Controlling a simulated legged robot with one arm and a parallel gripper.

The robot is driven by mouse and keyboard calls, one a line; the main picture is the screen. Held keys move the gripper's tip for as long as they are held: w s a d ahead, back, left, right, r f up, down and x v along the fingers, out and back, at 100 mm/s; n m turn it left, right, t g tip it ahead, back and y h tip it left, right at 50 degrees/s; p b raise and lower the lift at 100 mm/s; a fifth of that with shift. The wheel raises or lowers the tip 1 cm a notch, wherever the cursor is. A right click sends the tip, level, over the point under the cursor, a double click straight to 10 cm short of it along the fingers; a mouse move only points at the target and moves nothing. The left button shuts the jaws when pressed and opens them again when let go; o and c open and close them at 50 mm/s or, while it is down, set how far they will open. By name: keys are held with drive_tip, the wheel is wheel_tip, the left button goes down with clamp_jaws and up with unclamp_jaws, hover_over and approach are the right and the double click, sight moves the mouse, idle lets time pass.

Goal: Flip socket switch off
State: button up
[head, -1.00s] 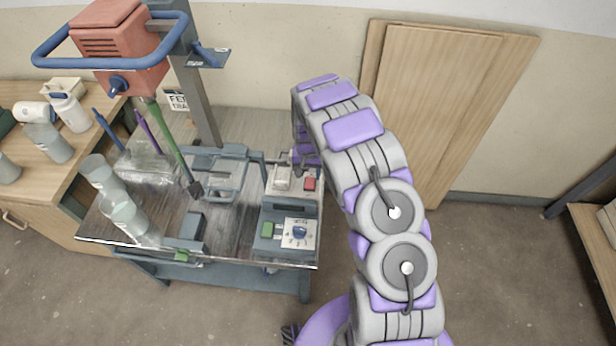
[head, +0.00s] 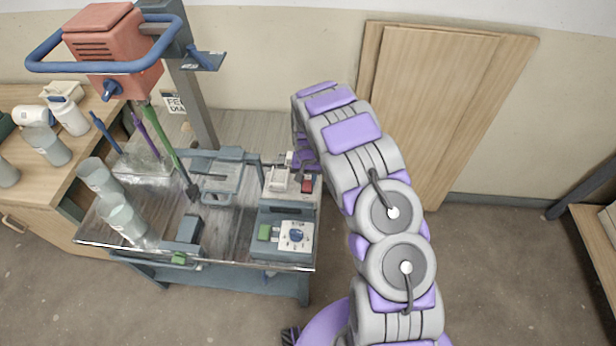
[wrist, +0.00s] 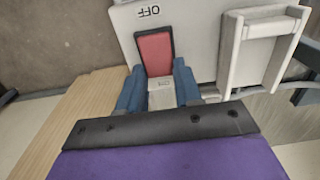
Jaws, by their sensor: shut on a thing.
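The socket switch is a red rocker (wrist: 155,50) on a white plate (wrist: 195,50), marked OFF upside down at its far end. In the head view the red switch (head: 307,185) sits at the right side of the metal cart top, beside a white fitting. In the head view my gripper (head: 299,176) is over the socket unit, partly hidden by my arm. The rocker's tilt is hard to tell.
A white lever-like fitting (wrist: 262,50) stands close right of the switch. A control box with a blue knob (head: 297,236) is at the cart's front right. The red mixer (head: 112,45), its green shaft and clear containers (head: 122,214) stand left. Wooden boards lean behind.

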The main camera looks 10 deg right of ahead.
sight(306, 190)
drive_tip(key=shift+s+a+r+t+p, duration=0.1)
drive_tip(key=shift+r+t+p, duration=0.1)
drive_tip(key=shift+t+p, duration=0.25)
drive_tip(key=shift+c, duration=0.2)
drive_tip(key=shift+s+t+h+p, duration=0.1)
drive_tip(key=shift+t+h+p, duration=0.2)
drive_tip(key=shift+t+p, duration=0.2)
drive_tip(key=o, duration=1)
drive_tip(key=shift+f, duration=0.1)
drive_tip(key=shift+o, duration=0.2)
wheel_tip(306, 190, up, 17)
drive_tip(key=s+a+p, duration=0.1)
drive_tip(key=s+p, duration=0.1)
drive_tip(key=s, duration=0.1)
drive_tip(key=shift+p, duration=0.4)
